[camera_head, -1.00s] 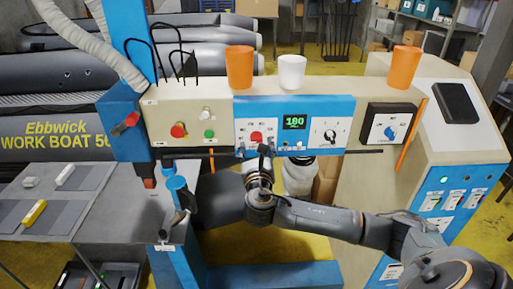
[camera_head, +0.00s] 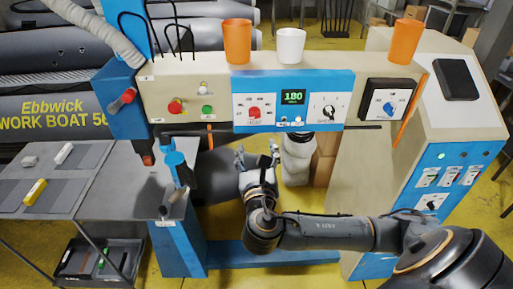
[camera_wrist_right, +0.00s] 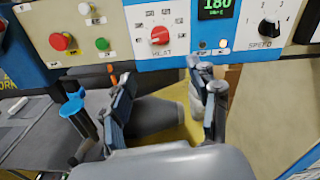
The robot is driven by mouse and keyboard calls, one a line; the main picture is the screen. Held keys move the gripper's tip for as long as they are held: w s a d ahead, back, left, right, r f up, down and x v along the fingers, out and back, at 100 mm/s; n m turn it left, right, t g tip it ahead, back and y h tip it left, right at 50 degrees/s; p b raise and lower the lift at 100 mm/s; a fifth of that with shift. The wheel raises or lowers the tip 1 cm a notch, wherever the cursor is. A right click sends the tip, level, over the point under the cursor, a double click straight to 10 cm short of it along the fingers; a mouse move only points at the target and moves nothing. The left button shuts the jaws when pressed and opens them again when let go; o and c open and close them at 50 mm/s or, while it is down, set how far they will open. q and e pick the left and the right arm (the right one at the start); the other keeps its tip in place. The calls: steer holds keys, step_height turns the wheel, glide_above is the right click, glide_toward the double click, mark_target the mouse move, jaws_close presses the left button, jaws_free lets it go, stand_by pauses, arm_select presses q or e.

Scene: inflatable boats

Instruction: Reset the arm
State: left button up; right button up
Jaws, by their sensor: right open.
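My right arm reaches in from the lower right of the head view. Its gripper (camera_head: 257,156) is open and empty, just below the blue control panel (camera_head: 325,85). In the right wrist view its two fingers (camera_wrist_right: 165,105) stand apart with only floor and grey material seen between them. The panel carries a red knob (camera_head: 254,112), a green display reading 180 (camera_head: 292,97) and a black dial (camera_head: 329,112). The red knob also shows in the wrist view (camera_wrist_right: 160,35), beyond the fingertips and apart from them. My left gripper is not in view.
Orange cups (camera_head: 237,42) and a white cup (camera_head: 290,46) stand on the machine's top. A grey table (camera_head: 90,190) with small blocks is at left. A blue roller part (camera_head: 175,160) stands close left of my gripper. Yellow floor is open below.

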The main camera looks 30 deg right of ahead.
stand_by(0.3)
steer(key=w+d+f+m+g+y+b, duration=0.1)
steer(key=w+f+m+g+b, duration=0.1)
steer(key=f, duration=1)
steer(key=w+f+m+g+y+b, duration=0.1)
steer(key=w+f+m+g+b, duration=0.1)
steer(key=f, duration=0.9)
steer(key=s+f+m+g+y+b, duration=0.1)
steer(key=s+f+m+g+b, duration=0.2)
steer(key=f, duration=0.9)
steer(key=s+f+m+g+y+b, duration=0.15)
steer(key=s+f+m, duration=0.25)
steer(key=f, duration=0.8)
steer(key=s+a+f+m+g+y+b, duration=0.2)
steer(key=s+f+m, duration=0.4)
steer(key=s+f, duration=0.75)
steer(key=s+a+f+m+g+y+b, duration=0.25)
steer(key=s+f+m, duration=0.45)
steer(key=s+f, duration=0.6)
steer(key=s+a+f+m, duration=0.2)
steer(key=s+f, duration=0.1)
steer(key=s, duration=0.3)
steer(key=s+a+f+m+g+b, duration=0.1)
steer(key=s+f+m, duration=0.2)
steer(key=s, duration=0.3)
steer(key=shift+a, duration=0.35)
